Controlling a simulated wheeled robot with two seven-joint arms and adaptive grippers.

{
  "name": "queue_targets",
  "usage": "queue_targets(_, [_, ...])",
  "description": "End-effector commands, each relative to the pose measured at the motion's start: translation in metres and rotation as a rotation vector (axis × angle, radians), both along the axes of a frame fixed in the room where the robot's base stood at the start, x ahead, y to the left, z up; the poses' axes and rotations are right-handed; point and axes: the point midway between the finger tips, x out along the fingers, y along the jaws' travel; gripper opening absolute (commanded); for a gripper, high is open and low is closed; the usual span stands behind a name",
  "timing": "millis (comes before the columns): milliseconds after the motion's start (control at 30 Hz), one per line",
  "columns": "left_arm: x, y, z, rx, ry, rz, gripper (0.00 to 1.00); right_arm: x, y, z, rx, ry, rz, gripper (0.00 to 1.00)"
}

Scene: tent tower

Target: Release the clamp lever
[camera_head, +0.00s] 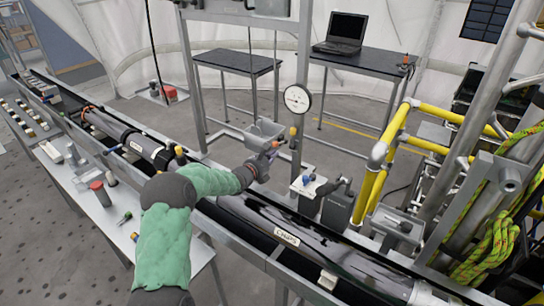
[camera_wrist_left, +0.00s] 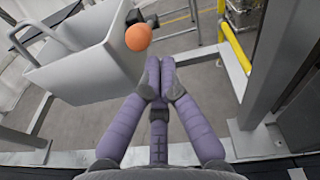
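An orange ball knob (camera_wrist_left: 138,37) sits on a short dark lever at the edge of a light grey metal bin in the left wrist view. An orange knob (camera_head: 293,131) also shows just past my left gripper (camera_head: 272,150) in the head view. My left arm reaches in over the long trough. In the left wrist view, my left gripper (camera_wrist_left: 160,63) has its purple-grey fingertips together with nothing seen between them. The knob is up and left of the fingertips in that picture, with a visible gap. My right gripper is not in view.
The grey bin (camera_wrist_left: 85,62) is close on the left of the gripper, and a grey upright (camera_wrist_left: 278,55) stands to its right. A round gauge (camera_head: 297,98) hangs on a post. Yellow pipes (camera_head: 370,185) and a dark labelled tube (camera_head: 300,240) in the trough are nearby.

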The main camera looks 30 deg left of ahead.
Motion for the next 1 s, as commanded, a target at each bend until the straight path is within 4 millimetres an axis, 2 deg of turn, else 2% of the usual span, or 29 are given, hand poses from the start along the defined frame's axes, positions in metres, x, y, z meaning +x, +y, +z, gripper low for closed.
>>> queue_targets(1000, [0.0, 0.0, 0.016, 0.012, 0.127, 0.0, 0.0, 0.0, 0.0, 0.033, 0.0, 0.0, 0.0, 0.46])
